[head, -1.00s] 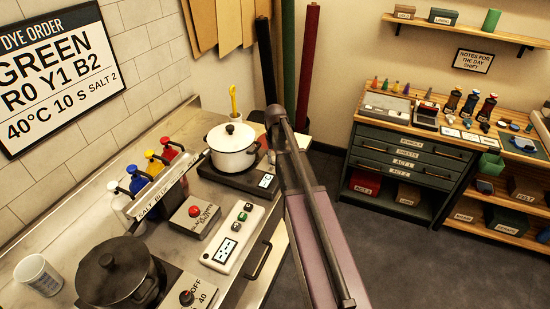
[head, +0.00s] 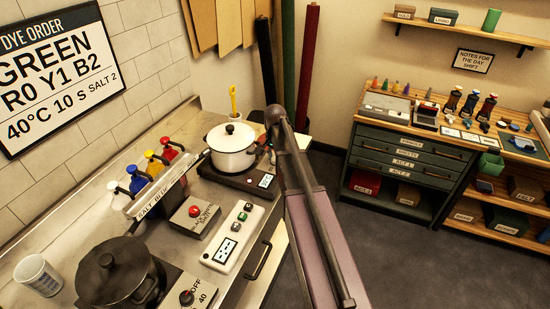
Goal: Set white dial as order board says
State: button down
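The order board (head: 58,75) on the left wall reads GREEN, R0 Y1 B2, 40°C, 10 S, SALT 2. A white pot (head: 231,158) with a black knob stands on a dark hot plate (head: 224,178) with a small lit display (head: 266,181). I cannot make out its reading. No white dial is clearly visible; the right side of this plate is partly behind my arm. My gripper (head: 271,152) shows only as a small dark part beside the white pot, mostly hidden by my arm, so its fingers cannot be judged.
A black pot (head: 115,272) stands on the front plate, with a knob (head: 187,297) marked OFF and 40. Between the pots are a red-button box (head: 195,215), a white control panel (head: 234,238) and a rack of colored bottles (head: 158,190). A cup (head: 38,275) stands front left.

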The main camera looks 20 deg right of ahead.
jog(key=shift+s+m, duration=0.1)
jog(key=shift+m, duration=0.4)
jog(key=shift+c, duration=1.5)
grip_release()
jog(key=shift+n, duration=0.5)
